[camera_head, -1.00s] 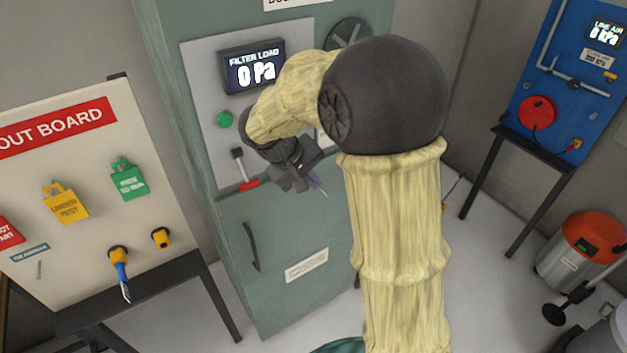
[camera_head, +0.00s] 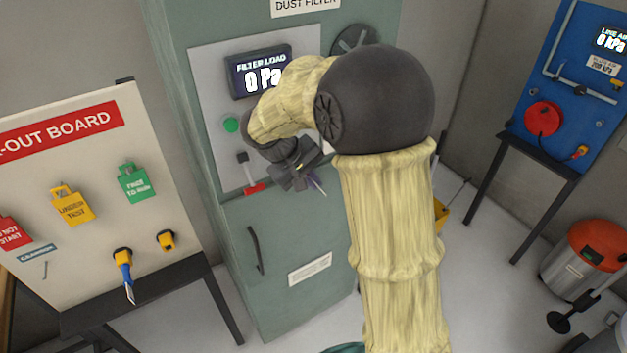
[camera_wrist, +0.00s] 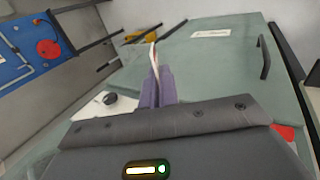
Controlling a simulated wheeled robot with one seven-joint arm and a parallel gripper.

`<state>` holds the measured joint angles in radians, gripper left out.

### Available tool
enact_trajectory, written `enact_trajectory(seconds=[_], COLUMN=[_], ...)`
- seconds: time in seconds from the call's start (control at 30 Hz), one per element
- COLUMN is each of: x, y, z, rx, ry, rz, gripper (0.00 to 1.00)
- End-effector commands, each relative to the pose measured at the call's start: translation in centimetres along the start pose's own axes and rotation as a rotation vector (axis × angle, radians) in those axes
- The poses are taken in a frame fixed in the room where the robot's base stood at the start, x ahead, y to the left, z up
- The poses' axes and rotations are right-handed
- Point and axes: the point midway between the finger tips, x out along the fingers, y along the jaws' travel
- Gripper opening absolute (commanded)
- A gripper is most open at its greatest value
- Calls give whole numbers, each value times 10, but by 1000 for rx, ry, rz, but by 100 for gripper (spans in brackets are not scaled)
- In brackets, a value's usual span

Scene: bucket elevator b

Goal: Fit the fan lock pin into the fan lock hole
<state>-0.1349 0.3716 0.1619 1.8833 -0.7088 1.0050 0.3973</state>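My gripper (camera_head: 315,184) is in front of the green dust filter cabinet (camera_head: 285,235), below the display and right of the red-handled switch. In the wrist view its purple fingers (camera_wrist: 155,90) are close together on a thin pale piece with a reddish edge (camera_wrist: 153,55). It looks like the fan lock pin, sticking out beyond the fingertips; its exact shape is too small to tell. A round dark fan cover (camera_head: 354,39) shows at the cabinet's upper right, partly behind my arm. I cannot make out the fan lock hole; my arm hides part of the panel.
The lock-out board (camera_head: 90,200) with tags and yellow-headed tools stands at the left. A red-handled switch (camera_head: 254,188) and green button (camera_head: 231,125) are on the panel. A blue air panel (camera_head: 570,80) and an orange-lidded drum (camera_head: 592,250) stand at the right.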

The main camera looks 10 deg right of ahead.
Motion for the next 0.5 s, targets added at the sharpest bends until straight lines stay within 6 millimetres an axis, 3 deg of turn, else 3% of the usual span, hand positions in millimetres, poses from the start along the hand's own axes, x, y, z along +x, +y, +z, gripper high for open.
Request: enact_trajectory(seconds=[0.5], x=[0], y=[0], z=[-10], rx=[0], ry=[0], rz=[0], gripper=[0])
